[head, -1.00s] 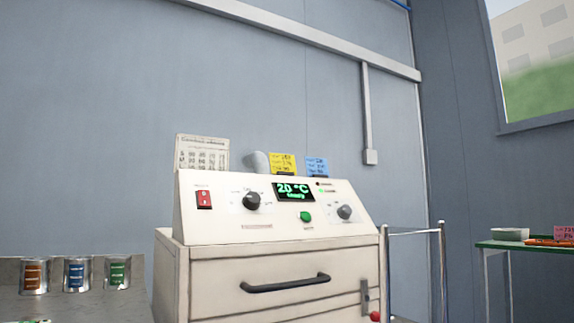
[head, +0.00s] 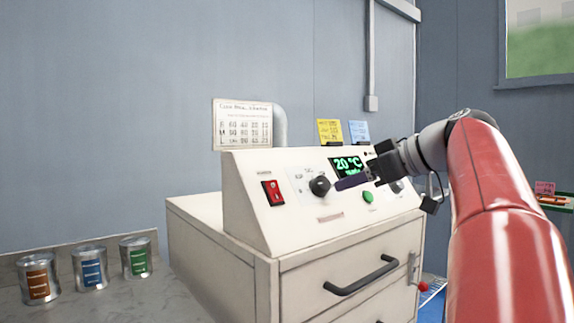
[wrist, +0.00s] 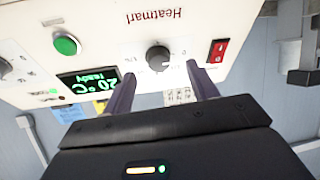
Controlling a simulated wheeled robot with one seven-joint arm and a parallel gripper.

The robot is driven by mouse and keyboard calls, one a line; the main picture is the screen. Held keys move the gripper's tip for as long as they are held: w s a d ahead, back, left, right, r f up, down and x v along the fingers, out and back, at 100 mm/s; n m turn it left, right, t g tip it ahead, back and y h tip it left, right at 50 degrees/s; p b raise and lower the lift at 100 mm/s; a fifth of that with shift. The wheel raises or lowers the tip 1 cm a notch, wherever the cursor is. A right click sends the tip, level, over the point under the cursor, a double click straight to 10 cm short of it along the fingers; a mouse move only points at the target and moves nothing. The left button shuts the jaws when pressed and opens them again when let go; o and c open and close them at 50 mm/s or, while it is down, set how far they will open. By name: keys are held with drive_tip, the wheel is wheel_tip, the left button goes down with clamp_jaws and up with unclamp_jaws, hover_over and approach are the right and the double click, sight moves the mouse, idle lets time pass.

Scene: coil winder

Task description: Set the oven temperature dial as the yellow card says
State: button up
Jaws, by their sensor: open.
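The oven's sloped panel has a black left dial (head: 320,186) beside a red switch, and a right dial (head: 397,187) partly hidden by my gripper. The dial labels are too small to read. The display (head: 350,167) reads 20 °C. The yellow card (head: 329,131) stands on top of the oven; its writing is too blurred to read. My gripper (head: 345,183) is open in front of the panel, near the left dial. In the wrist view, upside down, the left dial (wrist: 158,58) shows between the two fingers (wrist: 161,84), with nothing gripped.
A green button (head: 368,197) lies between the dials, close below my gripper. The red switch (head: 272,192) is left of the left dial. Several cans (head: 90,268) stand on the left counter.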

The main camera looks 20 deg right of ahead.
sight(326, 184)
drive_tip(key=x, duration=0.4)
drive_tip(key=r+x, duration=0.1)
drive_tip(key=x, duration=0.2)
drive_tip(key=shift+w+d+p, duration=0.1)
drive_tip(key=shift+w+p, duration=0.2)
drive_tip(key=shift+w, duration=0.1)
drive_tip(key=shift+c, duration=0.3)
drive_tip(key=c, duration=0.9)
drive_tip(key=shift+c, duration=0.2)
